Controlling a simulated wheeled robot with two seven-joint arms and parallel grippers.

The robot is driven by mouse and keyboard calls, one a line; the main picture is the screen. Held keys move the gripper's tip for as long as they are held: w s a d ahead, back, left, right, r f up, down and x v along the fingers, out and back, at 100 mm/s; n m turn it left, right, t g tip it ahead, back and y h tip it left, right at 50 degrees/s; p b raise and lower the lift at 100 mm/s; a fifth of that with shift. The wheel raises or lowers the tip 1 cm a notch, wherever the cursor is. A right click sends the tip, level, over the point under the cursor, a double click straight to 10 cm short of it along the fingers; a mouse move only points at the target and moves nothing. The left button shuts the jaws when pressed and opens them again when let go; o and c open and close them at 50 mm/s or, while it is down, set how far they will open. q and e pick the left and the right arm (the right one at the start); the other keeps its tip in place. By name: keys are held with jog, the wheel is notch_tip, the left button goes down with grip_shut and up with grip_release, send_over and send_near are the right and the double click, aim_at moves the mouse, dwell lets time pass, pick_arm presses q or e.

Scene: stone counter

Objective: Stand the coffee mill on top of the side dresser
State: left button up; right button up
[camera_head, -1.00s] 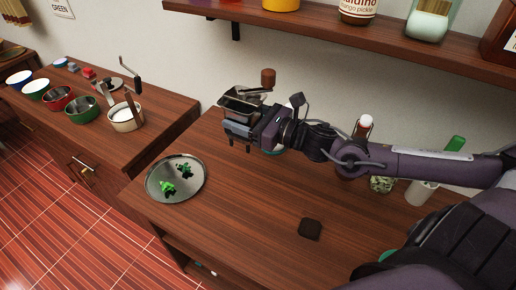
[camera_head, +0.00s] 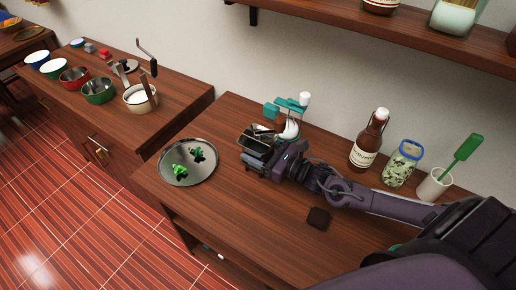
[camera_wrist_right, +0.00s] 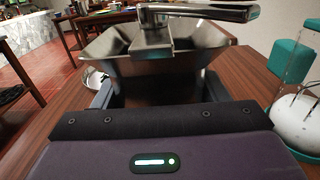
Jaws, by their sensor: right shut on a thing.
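The coffee mill (camera_head: 257,142) has an open metal hopper and a crank on top. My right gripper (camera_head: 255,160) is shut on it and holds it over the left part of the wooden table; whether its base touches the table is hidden. In the right wrist view the mill's hopper (camera_wrist_right: 110,62) and crank arm fill the upper middle, between the fingers. I take the wooden dresser at left (camera_head: 188,100) as the side dresser; it carries several bowls and a pot. My left gripper is not in view.
A round metal tray (camera_head: 171,176) with green pieces lies left of the mill. A teal-and-white device (camera_head: 290,128) stands behind it. A bottle (camera_head: 366,145), jar (camera_head: 402,165) and cup (camera_head: 433,187) stand right. A crank-handled item (camera_head: 146,62) stands among the dresser's bowls. The dresser's right end is bare.

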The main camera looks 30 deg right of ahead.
jog(key=shift+f+b, duration=0.15)
jog(key=shift+b, duration=0.15)
jog(key=o, duration=1.2)
jog(key=shift+r+p, duration=0.2)
jog(key=shift+p, duration=0.1)
jog(key=v, duration=1.2)
